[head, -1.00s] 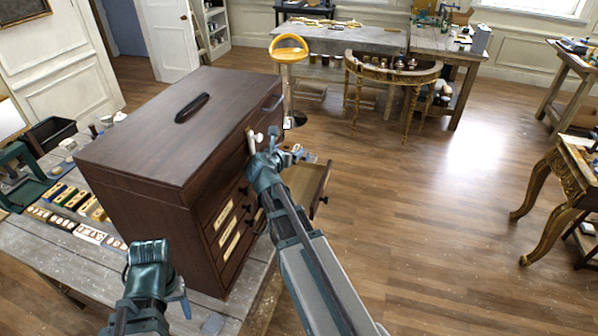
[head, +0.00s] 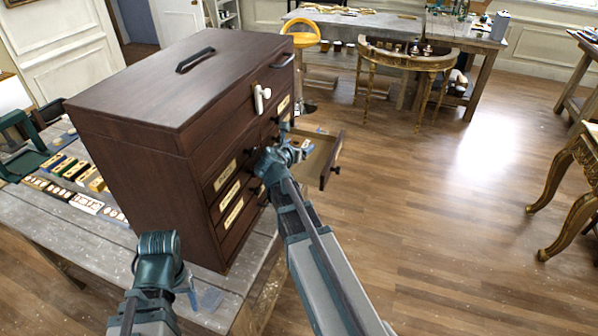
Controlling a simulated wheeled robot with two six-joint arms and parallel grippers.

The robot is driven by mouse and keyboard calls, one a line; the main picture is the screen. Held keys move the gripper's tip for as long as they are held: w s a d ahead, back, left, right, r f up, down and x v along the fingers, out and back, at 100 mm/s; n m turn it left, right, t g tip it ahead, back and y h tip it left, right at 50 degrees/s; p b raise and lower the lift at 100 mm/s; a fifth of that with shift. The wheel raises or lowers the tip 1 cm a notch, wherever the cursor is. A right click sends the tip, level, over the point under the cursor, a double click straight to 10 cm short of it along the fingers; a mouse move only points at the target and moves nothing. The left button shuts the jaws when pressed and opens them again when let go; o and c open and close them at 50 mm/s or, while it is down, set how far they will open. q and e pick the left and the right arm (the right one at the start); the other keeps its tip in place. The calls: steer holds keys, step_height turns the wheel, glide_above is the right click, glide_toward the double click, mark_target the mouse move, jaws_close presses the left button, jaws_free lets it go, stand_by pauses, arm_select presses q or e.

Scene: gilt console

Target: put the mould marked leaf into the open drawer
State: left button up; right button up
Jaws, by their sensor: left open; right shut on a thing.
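The open drawer (head: 327,168) sticks out of the right side of the front of a dark wooden chest (head: 152,88). My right gripper (head: 296,143) is over the inner part of this drawer, close to the chest front. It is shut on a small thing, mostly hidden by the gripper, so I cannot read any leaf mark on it. I cannot tell whether it is inside the drawer or just above. My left gripper (head: 200,298) is open, low over the table in front of the chest, apart from the drawer.
The chest stands on a grey worktable (head: 62,229). Several small moulds and blocks (head: 90,180) lie in rows left of it. A white latch-like piece (head: 262,98) is on the chest front above the drawer.

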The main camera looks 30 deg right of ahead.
mark_target(299, 168)
steer(key=shift+f+b, duration=2.45)
steer(key=shift+f, duration=0.65)
steer(key=shift+r, duration=0.15)
steer(key=o, duration=1.2)
